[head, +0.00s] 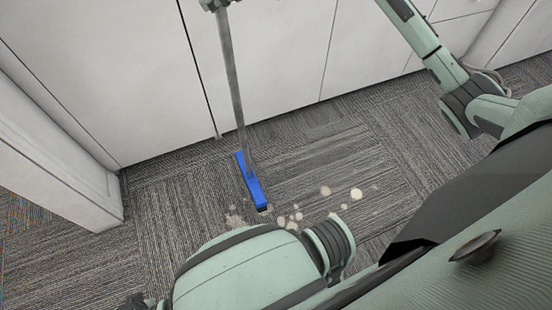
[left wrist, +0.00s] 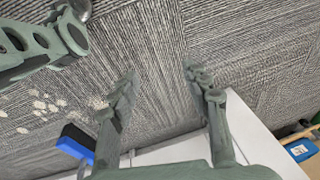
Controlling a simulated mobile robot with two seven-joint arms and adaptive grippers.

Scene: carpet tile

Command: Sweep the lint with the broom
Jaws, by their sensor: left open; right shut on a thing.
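The broom has a grey handle and a blue head (head: 250,181) that rests on the carpet, its handle rising to the top edge. My right gripper (head: 215,4) is shut on the handle at the top edge, mostly cut off. Pale lint (head: 325,191) lies in several round bits right of the blue head, with more near its lower end; part may be hidden behind my arm. In the left wrist view the blue head (left wrist: 76,141) shows at lower left, beside lint (left wrist: 40,104). My left gripper (left wrist: 160,78) is open and empty above the carpet, apart from the broom.
White cabinets (head: 280,55) stand along the back, close behind the broom. A white panel (head: 60,165) stands at the left. The grey striped carpet (head: 320,145) is clear between cabinets and lint. A blue-labelled object (left wrist: 299,150) lies at the left wrist view's right edge.

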